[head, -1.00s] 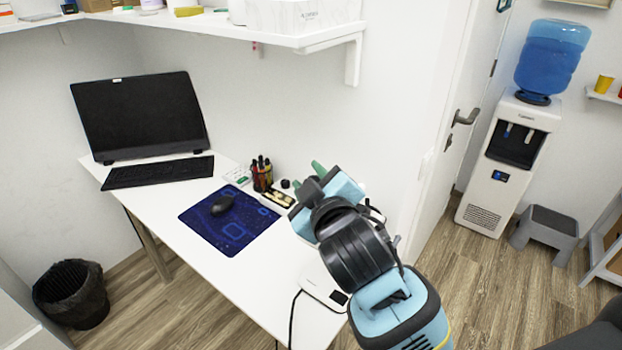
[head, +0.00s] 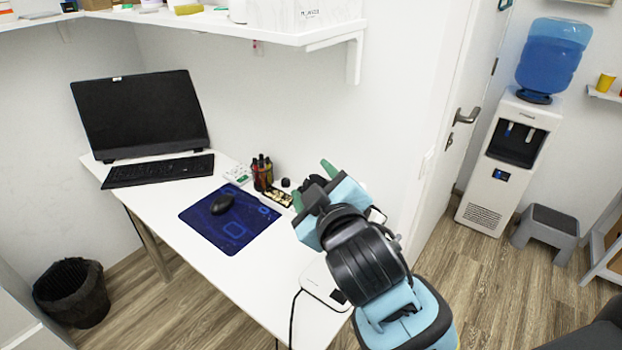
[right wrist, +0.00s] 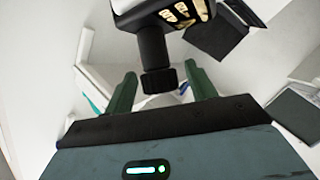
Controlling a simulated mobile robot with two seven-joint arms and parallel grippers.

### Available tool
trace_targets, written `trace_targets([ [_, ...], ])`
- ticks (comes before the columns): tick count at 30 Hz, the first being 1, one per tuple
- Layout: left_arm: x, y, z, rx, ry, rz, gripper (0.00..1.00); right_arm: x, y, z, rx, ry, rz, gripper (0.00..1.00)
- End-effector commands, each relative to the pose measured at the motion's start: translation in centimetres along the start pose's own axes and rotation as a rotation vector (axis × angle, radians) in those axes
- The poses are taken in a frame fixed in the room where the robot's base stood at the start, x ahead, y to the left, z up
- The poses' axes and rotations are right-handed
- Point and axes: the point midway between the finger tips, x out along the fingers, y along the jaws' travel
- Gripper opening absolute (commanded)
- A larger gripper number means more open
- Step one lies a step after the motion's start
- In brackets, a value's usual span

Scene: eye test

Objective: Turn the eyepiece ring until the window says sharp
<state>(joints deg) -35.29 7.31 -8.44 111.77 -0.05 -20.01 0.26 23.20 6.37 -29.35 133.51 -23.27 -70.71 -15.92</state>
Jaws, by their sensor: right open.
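My right gripper (head: 313,185) is open above the right part of the desk, with two green fingers. In the right wrist view, a black ridged ring (right wrist: 159,81) sits at the end of a black tube (right wrist: 151,46). The tube joins a white body (right wrist: 132,6) with a cream-marked dark panel (right wrist: 182,14). The ring lies between the open fingers in that view, with gaps on both sides; I see no contact. In the head view my gripper and arm largely hide this device. No window wording is readable. My left gripper is out of view.
A shelf (head: 250,32) hangs above.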

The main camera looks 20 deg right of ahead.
Motion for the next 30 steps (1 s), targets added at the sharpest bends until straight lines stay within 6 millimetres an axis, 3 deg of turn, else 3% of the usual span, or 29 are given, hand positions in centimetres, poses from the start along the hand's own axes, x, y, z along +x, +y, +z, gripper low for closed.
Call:
trace_targets([
  [6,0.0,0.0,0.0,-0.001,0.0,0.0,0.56,-3.6,0.0,0.0,0.002,0.001,-0.002,0.56],
  [12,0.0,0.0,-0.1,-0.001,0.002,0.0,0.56,-5.4,0.0,0.0,-0.001,0.0,-0.001,0.56],
  [27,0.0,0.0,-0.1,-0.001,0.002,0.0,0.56,-5.7,-0.1,0.1,0.0,-0.002,-0.002,0.56],
  [30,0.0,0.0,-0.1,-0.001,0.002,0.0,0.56,-5.7,-0.6,1.1,0.013,-0.028,-0.021,0.56],
])
